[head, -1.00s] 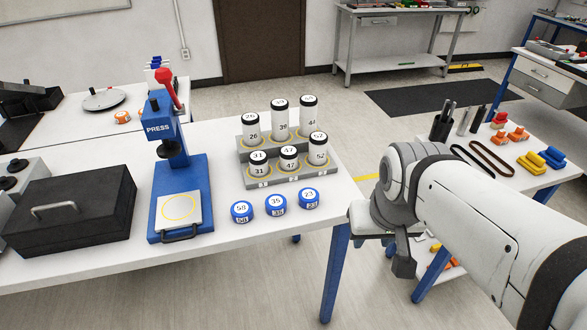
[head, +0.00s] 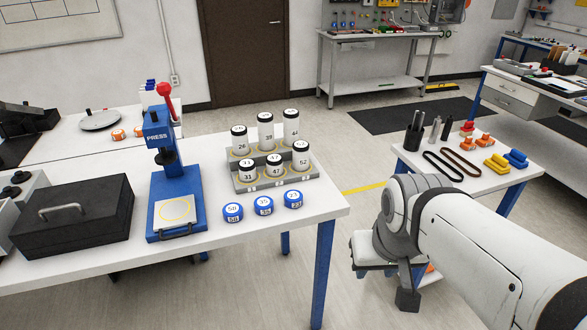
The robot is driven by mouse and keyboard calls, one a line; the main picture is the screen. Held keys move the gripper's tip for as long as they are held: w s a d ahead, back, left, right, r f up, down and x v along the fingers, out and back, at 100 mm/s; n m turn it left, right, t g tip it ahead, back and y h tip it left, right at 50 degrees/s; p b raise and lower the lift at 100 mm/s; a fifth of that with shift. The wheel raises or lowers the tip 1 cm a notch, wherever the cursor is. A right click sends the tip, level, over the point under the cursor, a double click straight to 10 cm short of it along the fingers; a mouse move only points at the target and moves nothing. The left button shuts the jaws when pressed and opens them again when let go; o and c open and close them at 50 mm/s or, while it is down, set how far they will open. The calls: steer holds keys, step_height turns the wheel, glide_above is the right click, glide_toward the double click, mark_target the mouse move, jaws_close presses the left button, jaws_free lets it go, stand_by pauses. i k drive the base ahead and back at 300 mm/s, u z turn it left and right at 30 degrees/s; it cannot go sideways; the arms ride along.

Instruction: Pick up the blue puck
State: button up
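Three blue pucks with white numbered tops lie in a row near the front edge of the white table: puck 58 (head: 232,212), puck 35 (head: 263,206) and puck 23 (head: 293,199). My gripper (head: 408,297) hangs in the air beyond the table's right end, to the right of and apart from the pucks. Only a dark finger-like part of it shows below my white arm, so its opening is hidden.
Behind the pucks, a grey stepped rack (head: 278,182) holds several numbered cylinders. A blue press (head: 181,190) and a black box (head: 72,217) stand to the left. A second table (head: 470,187) with belts and coloured parts stands behind my arm.

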mark_target(292, 199)
steer(key=i, duration=0.9)
steer(key=u, duration=0.05)
